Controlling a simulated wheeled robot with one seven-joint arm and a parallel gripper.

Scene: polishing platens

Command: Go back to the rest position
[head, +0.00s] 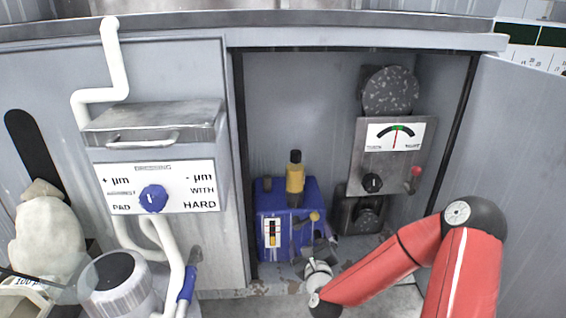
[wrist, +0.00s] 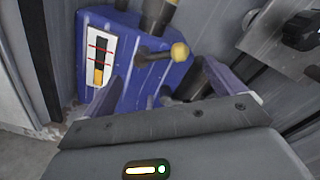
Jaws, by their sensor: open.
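My gripper (wrist: 158,92) is open in the wrist view, its two fingers apart with nothing held between them. In front of it is a blue box (wrist: 140,55) with a striped level gauge (wrist: 101,60) and a small lever with a yellow knob (wrist: 179,51). In the head view my red arm reaches from the lower right into the open cabinet, and my gripper (head: 318,250) is low beside the right front of the blue box (head: 283,245). The yellow knob (head: 314,216) shows just above the gripper. I cannot tell whether a finger touches the box or lever.
The cabinet door (head: 520,170) stands open on the right. A grey panel with a dial gauge (head: 394,137) is inside at right. Left of the opening are a control box with a blue knob (head: 153,198), white pipes (head: 112,60) and a white jar (head: 117,285).

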